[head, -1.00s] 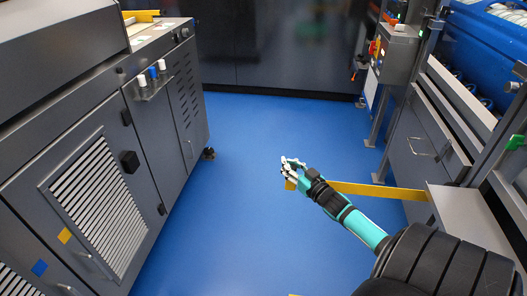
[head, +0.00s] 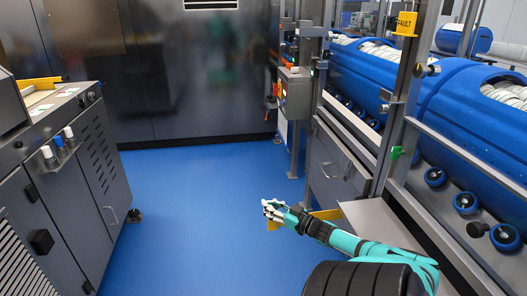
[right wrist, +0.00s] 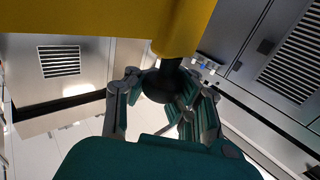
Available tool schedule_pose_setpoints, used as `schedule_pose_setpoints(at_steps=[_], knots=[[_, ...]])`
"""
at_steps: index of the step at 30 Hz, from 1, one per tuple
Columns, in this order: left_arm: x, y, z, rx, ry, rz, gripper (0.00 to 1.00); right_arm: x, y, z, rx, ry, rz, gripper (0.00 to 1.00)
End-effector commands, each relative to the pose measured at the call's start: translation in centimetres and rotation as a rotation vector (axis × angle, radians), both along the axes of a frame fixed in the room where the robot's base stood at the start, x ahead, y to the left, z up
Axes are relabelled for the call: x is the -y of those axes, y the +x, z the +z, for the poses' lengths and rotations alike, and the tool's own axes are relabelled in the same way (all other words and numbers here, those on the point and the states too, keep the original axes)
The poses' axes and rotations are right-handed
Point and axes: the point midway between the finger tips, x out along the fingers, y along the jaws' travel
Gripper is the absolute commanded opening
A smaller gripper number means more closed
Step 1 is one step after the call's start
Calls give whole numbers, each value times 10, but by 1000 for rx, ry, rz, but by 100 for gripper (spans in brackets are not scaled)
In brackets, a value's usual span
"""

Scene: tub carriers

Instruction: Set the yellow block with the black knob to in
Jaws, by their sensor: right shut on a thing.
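The yellow block (head: 273,226) shows in the head view as a bar sticking out over the floor from beside the grey shelf on the right. My right gripper (head: 272,208) is at its outer end. In the right wrist view the yellow block (right wrist: 95,18) fills the top, and the black knob (right wrist: 163,84) juts from it between the fingers of my right gripper (right wrist: 163,98). The fingers are shut on the knob. The knob is hidden by the hand in the head view. My left gripper is not in view.
The grey shelf (head: 375,220) stands right of the block, below blue tubs (head: 350,75) behind metal posts. A grey cabinet (head: 65,185) with small knobs stands at the left. A dark wall closes the back. The blue floor (head: 195,190) between is clear.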

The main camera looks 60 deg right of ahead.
Motion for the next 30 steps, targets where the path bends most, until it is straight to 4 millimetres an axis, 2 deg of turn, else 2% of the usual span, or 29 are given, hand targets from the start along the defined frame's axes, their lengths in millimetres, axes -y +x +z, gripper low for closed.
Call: schedule_pose_setpoints(at_steps=[1,7,9,18,30], knots=[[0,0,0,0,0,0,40,-11,-4,-12,-15,8,22,0],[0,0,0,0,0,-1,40,-11,-4,-12,-14,8,22,0],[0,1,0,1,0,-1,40,-11,-4,-12,-15,8,21,13],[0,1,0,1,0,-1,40,-10,-4,-12,-16,8,18,50],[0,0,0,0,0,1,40,-7,-2,-8,-10,5,14,50]])
